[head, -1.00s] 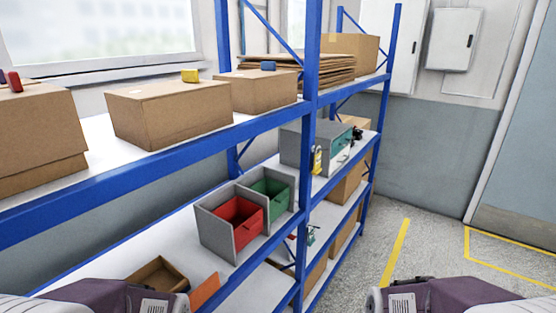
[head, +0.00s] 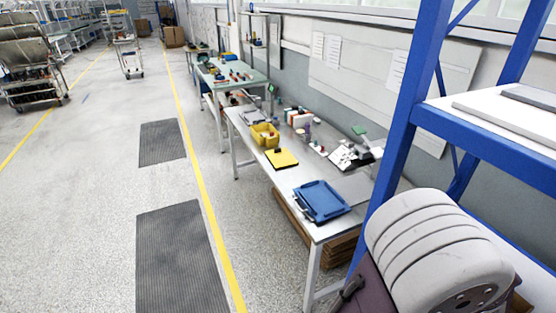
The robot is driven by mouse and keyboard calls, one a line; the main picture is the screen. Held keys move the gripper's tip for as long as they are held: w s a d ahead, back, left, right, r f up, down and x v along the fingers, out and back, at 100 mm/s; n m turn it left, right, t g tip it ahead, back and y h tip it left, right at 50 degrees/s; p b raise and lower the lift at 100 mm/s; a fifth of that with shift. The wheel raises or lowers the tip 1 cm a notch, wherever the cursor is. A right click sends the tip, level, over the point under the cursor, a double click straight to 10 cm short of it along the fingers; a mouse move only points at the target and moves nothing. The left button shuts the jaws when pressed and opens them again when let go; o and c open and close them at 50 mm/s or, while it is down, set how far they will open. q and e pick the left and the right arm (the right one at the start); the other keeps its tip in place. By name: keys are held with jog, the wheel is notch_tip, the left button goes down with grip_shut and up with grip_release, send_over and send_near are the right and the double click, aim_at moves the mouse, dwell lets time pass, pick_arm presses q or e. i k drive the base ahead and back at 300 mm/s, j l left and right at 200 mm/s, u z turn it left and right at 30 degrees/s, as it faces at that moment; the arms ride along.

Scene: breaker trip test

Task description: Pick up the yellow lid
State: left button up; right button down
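A flat yellow piece (head: 283,159) lies on the grey workbench (head: 300,178) in the head view, with a small dark part at its back edge. I cannot tell whether it is the lid or a clipboard. A yellow bin (head: 263,137) with small items in it stands just behind it. Part of my arm, white and purple, fills the lower right, well apart from the yellow things. No gripper fingers show in this view.
A blue tray (head: 321,201) lies near the bench's front end. A blue shelf post (head: 408,125) stands close on the right. Another bench (head: 230,80) stands farther back. The floor left of the yellow line (head: 205,180) is open, with dark mats (head: 182,258).

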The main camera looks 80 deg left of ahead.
aim_at(280, 158)
jog(key=u, duration=2.75)
